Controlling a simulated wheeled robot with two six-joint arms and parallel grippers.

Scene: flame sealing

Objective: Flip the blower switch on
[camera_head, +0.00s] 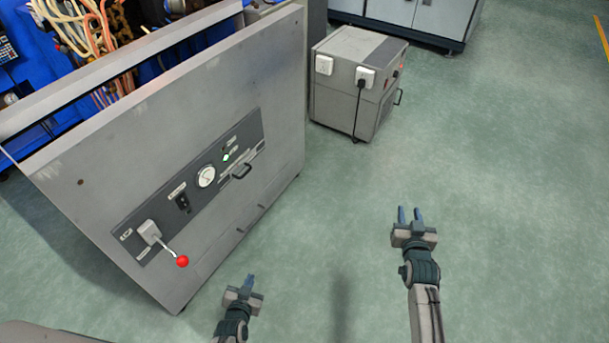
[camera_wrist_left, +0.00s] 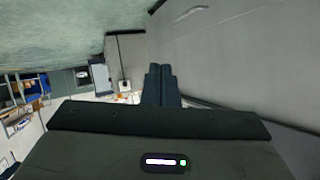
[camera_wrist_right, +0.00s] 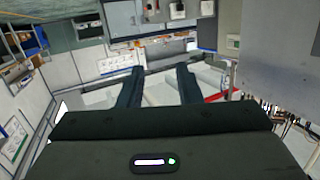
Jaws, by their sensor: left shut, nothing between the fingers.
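A dark control strip (camera_head: 216,170) runs along the grey cabinet front. On it are a black switch (camera_head: 182,202), a round white gauge (camera_head: 206,176), a lit green indicator (camera_head: 226,157) and a lever with a red knob (camera_head: 182,261). I cannot read which label names the blower, nor tell the switch's position. My left gripper (camera_head: 249,281) is shut and empty, low and to the right of the red knob, apart from the panel. Its fingers (camera_wrist_left: 161,84) meet in the left wrist view. My right gripper (camera_head: 410,214) is open and empty over the floor; its spread fingers (camera_wrist_right: 158,85) show in the right wrist view.
The cabinet (camera_head: 130,135) fills the left side, with hoses (camera_head: 90,30) behind it. A dark handle (camera_head: 241,171) juts from the strip. A smaller grey box (camera_head: 340,95) with a plugged-in cord stands at the back. The green floor (camera_head: 480,170) is clear at right.

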